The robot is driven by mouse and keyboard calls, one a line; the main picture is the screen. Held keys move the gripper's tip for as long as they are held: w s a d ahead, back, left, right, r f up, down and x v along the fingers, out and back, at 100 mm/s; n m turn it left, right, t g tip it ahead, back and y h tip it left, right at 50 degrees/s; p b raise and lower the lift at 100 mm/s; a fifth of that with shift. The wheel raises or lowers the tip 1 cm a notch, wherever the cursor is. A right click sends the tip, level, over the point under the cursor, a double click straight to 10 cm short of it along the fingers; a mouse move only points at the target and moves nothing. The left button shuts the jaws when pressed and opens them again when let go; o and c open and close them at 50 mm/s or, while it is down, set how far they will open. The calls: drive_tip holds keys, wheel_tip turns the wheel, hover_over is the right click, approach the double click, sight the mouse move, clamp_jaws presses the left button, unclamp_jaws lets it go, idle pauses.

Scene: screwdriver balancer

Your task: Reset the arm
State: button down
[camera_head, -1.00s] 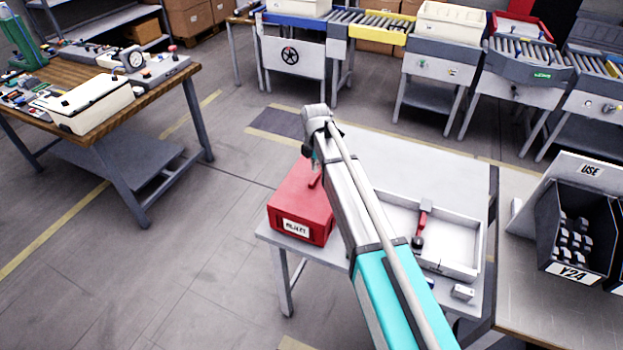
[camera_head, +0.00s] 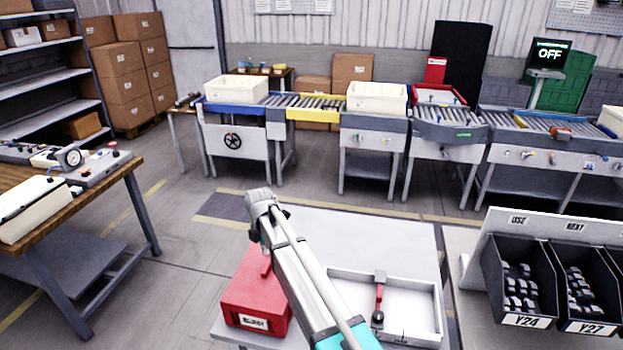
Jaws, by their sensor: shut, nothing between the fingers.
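My arm reaches up from the bottom edge over a white table (camera_head: 400,245) and ends at a grey joint above the table's back left corner. My gripper is not visible; whatever lies past that joint is hidden behind the arm. A red toolbox (camera_head: 250,300) sits on the table just left of my arm. A shallow white tray (camera_head: 418,290) lies right of my arm, with a red-handled tool (camera_head: 379,295) in it. My arm hides the tray's left part.
Black bins (camera_head: 520,290) marked Y24 and Y27 stand on a bench at right. A wooden workbench (camera_head: 95,208) with devices stands at left. A conveyor line (camera_head: 310,105) with white crates runs behind. Open floor lies between the left bench and the table.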

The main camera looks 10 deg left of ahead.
drive_tip(key=s+d+m, duration=0.5)
drive_tip(key=d+m, duration=0.4)
drive_tip(key=d, duration=0.5)
drive_tip(key=s+d+m, duration=0.6)
drive_tip(key=d+m, duration=0.4)
drive_tip(key=d, duration=0.4)
drive_tip(key=s+d+m, duration=0.6)
drive_tip(key=d+m, duration=0.4)
drive_tip(key=d, duration=0.4)
drive_tip(key=shift+d, duration=0.4)
